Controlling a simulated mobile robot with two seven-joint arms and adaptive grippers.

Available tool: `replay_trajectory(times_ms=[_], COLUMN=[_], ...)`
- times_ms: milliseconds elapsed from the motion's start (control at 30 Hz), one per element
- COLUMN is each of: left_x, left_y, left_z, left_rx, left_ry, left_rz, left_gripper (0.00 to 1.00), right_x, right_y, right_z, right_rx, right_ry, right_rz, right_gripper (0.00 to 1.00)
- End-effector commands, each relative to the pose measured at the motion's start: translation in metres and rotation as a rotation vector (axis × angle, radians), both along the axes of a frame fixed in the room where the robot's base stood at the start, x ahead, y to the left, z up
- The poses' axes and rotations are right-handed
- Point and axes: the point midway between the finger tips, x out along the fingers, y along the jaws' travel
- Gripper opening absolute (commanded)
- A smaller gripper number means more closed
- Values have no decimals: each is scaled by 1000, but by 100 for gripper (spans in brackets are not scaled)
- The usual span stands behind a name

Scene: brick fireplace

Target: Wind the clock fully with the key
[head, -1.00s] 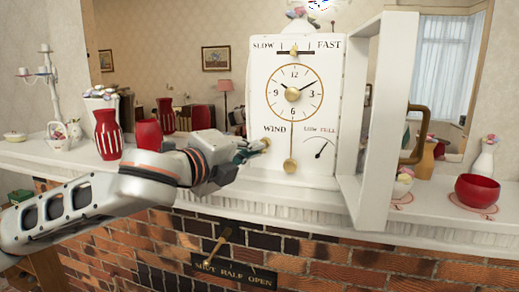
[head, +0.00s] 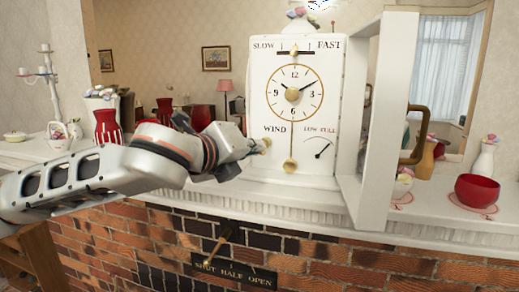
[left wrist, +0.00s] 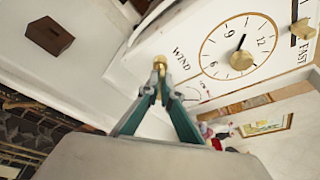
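The white clock (head: 265,110) stands on the mantel with its white door (head: 376,120) swung open to the right. The fingers partly hide the key's shaft. My right gripper is not in view.
Red vases (head: 108,126) stand left of the clock, partly behind my left arm. A red bowl (head: 478,189) and a white vase (head: 484,160) stand at the right. A brass lever (head: 217,244) sticks out of the brick front below the mantel (head: 300,203).

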Motion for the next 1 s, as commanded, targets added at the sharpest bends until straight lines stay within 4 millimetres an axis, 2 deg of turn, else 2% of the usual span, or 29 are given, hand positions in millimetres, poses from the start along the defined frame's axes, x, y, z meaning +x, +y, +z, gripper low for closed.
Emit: replay_trajectory(times_ms=[100,333,667,833,900,933,1000], left_x=[2,1,2,1,2,2,1], left_y=[0,-3,-3,-6,-5,-5,-5], left_z=[3,4,4,5,4,3,3], left_rx=[51,351,394,631,626,625,624], left_ry=[-22,-120,-133,-212,-207,-207,-205], left_rz=[4,6,6,9,9,9,7], left_gripper=[0,0,0,0,19,24,24], right_x=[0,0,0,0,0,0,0], right_y=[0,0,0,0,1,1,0], right_z=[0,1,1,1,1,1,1], right_rx=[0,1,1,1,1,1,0], right_ry=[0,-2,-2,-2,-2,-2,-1], right_rz=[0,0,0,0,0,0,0], right_gripper=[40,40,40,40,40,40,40])
